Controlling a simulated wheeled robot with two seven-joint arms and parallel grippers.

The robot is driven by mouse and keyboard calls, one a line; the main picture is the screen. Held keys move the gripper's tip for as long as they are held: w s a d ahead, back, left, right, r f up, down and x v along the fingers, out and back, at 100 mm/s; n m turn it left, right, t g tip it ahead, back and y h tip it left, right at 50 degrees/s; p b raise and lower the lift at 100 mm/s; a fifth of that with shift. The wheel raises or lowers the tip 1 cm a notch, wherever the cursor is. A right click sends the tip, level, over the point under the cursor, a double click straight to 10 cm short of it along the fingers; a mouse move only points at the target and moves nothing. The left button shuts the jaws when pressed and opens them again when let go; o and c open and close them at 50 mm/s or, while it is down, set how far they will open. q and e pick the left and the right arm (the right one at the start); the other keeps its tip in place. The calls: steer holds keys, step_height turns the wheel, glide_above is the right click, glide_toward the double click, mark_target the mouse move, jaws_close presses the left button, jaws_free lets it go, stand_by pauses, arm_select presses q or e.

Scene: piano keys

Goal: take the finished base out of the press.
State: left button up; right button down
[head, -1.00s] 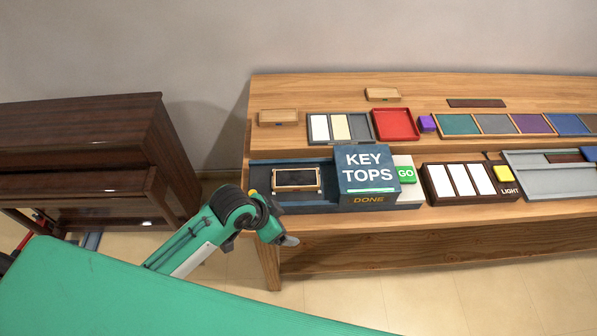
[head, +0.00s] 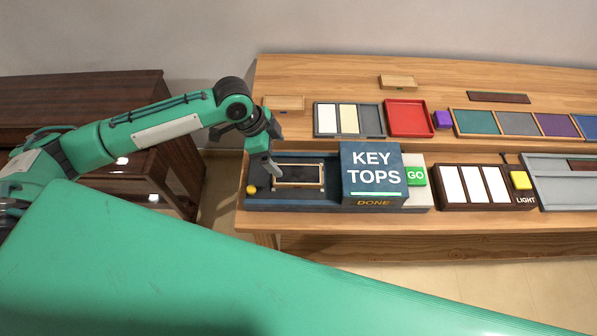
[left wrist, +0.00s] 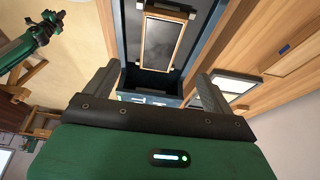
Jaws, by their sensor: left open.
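The base (head: 299,175) has a light wooden frame around a dark middle. It lies flat on the dark bed of the blue press (head: 347,204), left of the KEY TOPS housing. The press reads DONE. My left gripper (head: 271,165) points down by the base's left end and is empty. In the left wrist view, the base (left wrist: 161,43) shows beyond the open fingers (left wrist: 160,72), with a visible gap between it and them. In the head view I cannot tell whether a finger touches it.
A green GO button (head: 416,176) sits right of the housing, and a yellow knob (head: 251,189) at the press's left end. Behind are a tray of key tops (head: 372,119), a red tray (head: 409,117) and a small wooden box (head: 284,102). A dark piano stands at left.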

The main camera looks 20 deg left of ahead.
mark_target(298, 173)
arm_select(q)
steer(key=p+x, duration=0.1)
steer(key=x, duration=0.4)
steer(key=shift+d+f, duration=0.1)
steer(key=shift+f, duration=0.05)
steer(key=shift+w+d+f+p, duration=0.1)
steer(key=shift+d+f+p, duration=0.2)
steer(key=shift+f, duration=0.1)
steer(key=x, duration=0.1)
steer(key=p+x, duration=0.1)
steer(key=x, duration=0.1)
steer(key=shift+d+f+p, duration=0.15)
steer(key=shift+d+p, duration=0.15)
steer(key=shift+w+d+f, duration=0.1)
steer(key=shift+f, duration=0.4)
steer(key=c, duration=1.1)
steer(key=shift+r, duration=0.1)
